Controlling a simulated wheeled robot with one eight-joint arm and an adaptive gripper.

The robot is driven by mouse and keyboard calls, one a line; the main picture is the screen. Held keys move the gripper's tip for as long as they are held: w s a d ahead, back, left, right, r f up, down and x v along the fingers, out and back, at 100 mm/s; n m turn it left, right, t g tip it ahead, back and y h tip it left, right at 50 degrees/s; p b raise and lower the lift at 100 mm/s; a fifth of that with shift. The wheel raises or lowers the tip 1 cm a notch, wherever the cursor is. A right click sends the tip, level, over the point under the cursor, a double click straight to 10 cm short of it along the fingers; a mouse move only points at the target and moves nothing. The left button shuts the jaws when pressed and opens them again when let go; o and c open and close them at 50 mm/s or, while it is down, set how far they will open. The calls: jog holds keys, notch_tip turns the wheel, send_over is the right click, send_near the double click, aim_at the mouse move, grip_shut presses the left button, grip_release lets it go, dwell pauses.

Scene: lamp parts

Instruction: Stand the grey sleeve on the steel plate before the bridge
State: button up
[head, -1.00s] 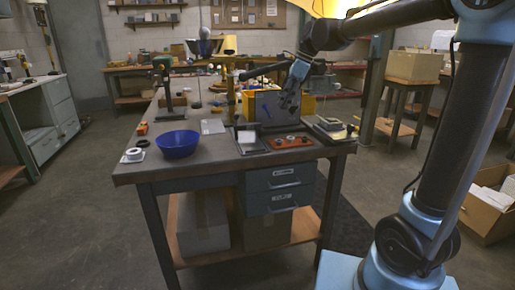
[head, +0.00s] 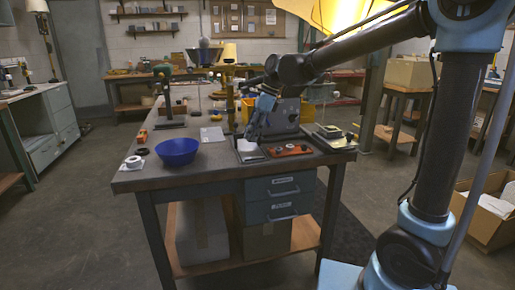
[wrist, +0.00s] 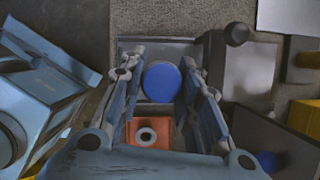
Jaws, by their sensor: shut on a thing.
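My gripper (head: 251,136) points down over the grey tray (head: 239,152) on the bench's near right part. In the wrist view, its fingers (wrist: 161,76) are closed about a blue round-topped part (wrist: 161,84). The sides of that part are hidden, so I cannot tell whether it is the grey sleeve. I cannot tell from these views whether it touches anything below. I cannot single out the steel plate or the bridge with certainty.
An orange panel (head: 291,150) lies just right of the tray. A grey upright panel (head: 287,112) stands behind it. A blue bowl (head: 177,152) and a white ring on a card (head: 133,162) are at left. Bare bench top lies between bowl and tray.

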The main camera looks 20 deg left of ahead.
aim_at(253, 154)
jog(key=shift+f, duration=2.65)
jog(key=shift+f, duration=0.1)
jog(key=o, duration=1.1)
jog(key=shift+c, duration=0.2)
jog(key=shift+r, duration=0.2)
jog(key=v, duration=1.2)
